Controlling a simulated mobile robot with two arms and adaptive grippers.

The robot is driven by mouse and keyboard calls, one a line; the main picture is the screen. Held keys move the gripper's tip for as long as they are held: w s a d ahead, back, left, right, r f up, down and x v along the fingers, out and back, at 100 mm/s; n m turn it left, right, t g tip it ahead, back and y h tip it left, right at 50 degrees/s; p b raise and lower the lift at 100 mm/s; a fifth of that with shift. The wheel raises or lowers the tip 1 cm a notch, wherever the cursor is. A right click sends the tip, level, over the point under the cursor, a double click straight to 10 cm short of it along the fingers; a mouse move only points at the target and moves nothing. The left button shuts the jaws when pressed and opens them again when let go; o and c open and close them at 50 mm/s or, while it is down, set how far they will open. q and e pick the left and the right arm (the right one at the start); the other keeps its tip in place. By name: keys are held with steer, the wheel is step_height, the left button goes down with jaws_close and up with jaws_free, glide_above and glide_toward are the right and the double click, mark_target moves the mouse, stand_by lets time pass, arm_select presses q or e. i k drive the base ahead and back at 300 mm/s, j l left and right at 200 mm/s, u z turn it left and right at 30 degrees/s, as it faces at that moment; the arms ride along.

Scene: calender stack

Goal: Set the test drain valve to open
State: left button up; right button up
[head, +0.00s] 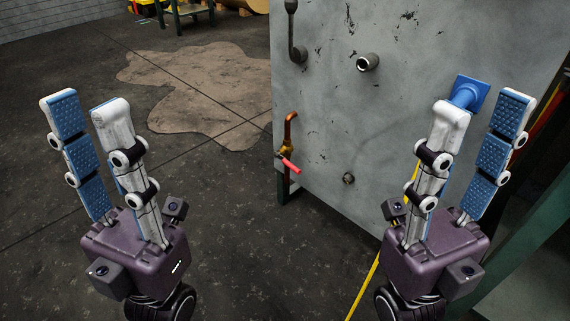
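A small brass valve with a red lever (289,163) sits on a copper pipe (290,127) at the lower left edge of a grey metal panel. The lever slants down to the right, across the pipe's line. My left gripper (88,106) is open and empty, to the left of the valve and apart from it. My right gripper (484,104) is open and empty, to the right of the valve in front of the panel. Neither gripper touches the valve.
The grey panel (400,120) carries pipe stubs (367,62), a bent pipe (297,45) and a blue fitting (468,92) behind my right gripper. A brown stain (205,95) marks the floor at left, which is clear.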

mark_target(284, 160)
steer(key=i+j+z, duration=0.1)
steer(key=i+j, duration=0.35)
steer(key=i, duration=0.2)
steer(key=i+j+z, duration=0.1)
steer(key=i+j, duration=0.45)
steer(key=i+z, duration=0.1)
steer(key=z, duration=1.15)
